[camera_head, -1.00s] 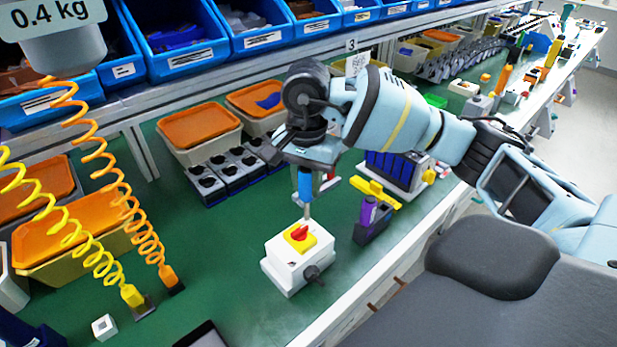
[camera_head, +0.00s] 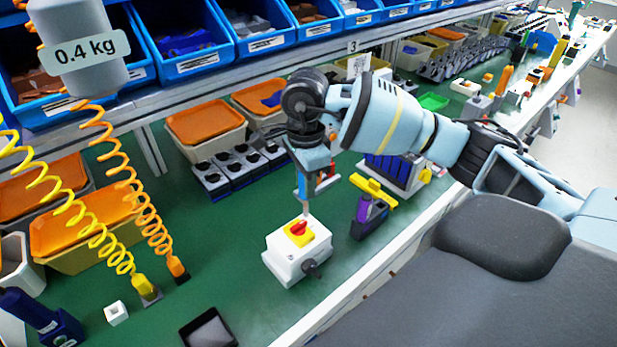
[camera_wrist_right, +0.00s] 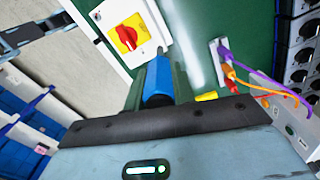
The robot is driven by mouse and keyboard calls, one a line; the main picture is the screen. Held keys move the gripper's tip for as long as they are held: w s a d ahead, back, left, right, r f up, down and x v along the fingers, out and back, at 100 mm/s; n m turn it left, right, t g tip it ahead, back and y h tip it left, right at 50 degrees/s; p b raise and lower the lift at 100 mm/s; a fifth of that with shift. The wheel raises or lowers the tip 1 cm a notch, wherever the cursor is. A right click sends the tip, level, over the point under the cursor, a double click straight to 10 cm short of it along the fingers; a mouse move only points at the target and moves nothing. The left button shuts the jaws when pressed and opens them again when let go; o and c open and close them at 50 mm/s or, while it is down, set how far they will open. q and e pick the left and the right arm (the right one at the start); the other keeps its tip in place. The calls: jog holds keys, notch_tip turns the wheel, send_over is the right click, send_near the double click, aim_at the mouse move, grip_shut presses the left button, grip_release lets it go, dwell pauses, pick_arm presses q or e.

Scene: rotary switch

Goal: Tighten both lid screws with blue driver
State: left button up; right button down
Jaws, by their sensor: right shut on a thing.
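The switch box (camera_head: 291,267) is white with a yellow plate and a red rotary knob (camera_head: 298,228). It stands on the green bench, a black gland on its front side. It also shows in the right wrist view (camera_wrist_right: 104,14). My right gripper (camera_head: 311,178) is above the box's back edge, shut on the blue driver (camera_head: 302,186). The driver points down, and its blue handle fills the jaws in the right wrist view (camera_wrist_right: 158,80). Its tip is at the lid's far edge; I cannot tell if it touches a screw. The lid screws are too small to make out. My left gripper is out of view.
A dark holder with a purple-handled tool (camera_head: 364,209) stands right of the box, with a yellow tool (camera_head: 373,191) behind. A dark tray (camera_head: 208,330) and a small white block (camera_head: 116,313) lie front left. Coiled hoses hang at left. Bench left of the box is clear.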

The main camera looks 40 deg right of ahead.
jog(key=m+p, duration=0.1)
jog(key=m, duration=0.3)
jog(key=shift+r+p, duration=0.1)
jog(key=shift+p, duration=0.2)
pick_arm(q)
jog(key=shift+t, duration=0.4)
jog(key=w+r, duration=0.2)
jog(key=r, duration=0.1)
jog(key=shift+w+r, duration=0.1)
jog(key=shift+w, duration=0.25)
pick_arm(e)
jog(key=shift+f+m, duration=0.2)
jog(key=shift+m, duration=0.4)
jog(key=shift+r+m+p, duration=0.15)
jog(key=shift+m+p, duration=0.15)
jog(key=shift+m, duration=0.2)
jog(key=m+p, duration=0.2)
jog(key=m, duration=0.3)
jog(key=shift+m, duration=0.3)
jog(key=shift+f+m, duration=0.2)
jog(key=shift+m, duration=0.5)
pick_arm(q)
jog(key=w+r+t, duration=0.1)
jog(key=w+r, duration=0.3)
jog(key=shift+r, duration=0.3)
